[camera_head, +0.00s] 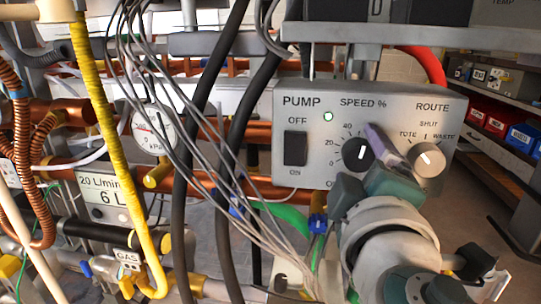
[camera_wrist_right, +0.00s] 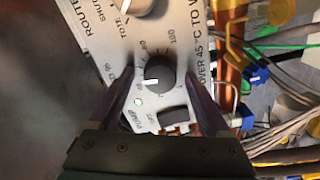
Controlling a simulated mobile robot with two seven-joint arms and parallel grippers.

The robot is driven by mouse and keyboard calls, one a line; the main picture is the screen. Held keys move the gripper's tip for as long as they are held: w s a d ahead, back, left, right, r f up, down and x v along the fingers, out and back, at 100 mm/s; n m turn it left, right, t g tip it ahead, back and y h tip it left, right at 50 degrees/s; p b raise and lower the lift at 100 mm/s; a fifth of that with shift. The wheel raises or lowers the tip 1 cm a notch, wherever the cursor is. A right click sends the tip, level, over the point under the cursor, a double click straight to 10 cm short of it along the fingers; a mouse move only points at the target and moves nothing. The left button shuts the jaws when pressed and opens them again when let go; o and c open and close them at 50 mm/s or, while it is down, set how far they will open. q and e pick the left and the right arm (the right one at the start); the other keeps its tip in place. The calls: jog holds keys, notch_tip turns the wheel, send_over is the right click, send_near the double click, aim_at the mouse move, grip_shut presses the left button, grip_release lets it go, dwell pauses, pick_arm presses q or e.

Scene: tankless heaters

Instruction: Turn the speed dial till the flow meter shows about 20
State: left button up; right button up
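The speed dial (camera_head: 357,154) is a round black knob with a white mark on the grey pump panel (camera_head: 300,181). The exact scale value at its mark is too small to read surely. In the right wrist view the dial (camera_wrist_right: 159,73) sits between the two dark purple fingers of my right gripper (camera_wrist_right: 160,80). The fingers are apart, with a visible gap on each side of the dial. In the head view the gripper (camera_head: 382,165) comes from the lower right and hides part of the scale. My left gripper is not in view.
The route knob (camera_head: 428,160) is close right of my gripper. The black pump switch (camera_head: 295,148) is left of the dial, near a lit green lamp (camera_head: 328,116). A kPa gauge (camera_head: 154,128) and hanging grey cables (camera_head: 172,120) are at left.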

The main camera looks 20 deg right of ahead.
jog(key=shift+s+a, duration=0.3)
jog(key=shift+s, duration=0.15)
jog(key=v, duration=0.9)
jog(key=shift+b, duration=0.3)
jog(key=shift+w, duration=0.1)
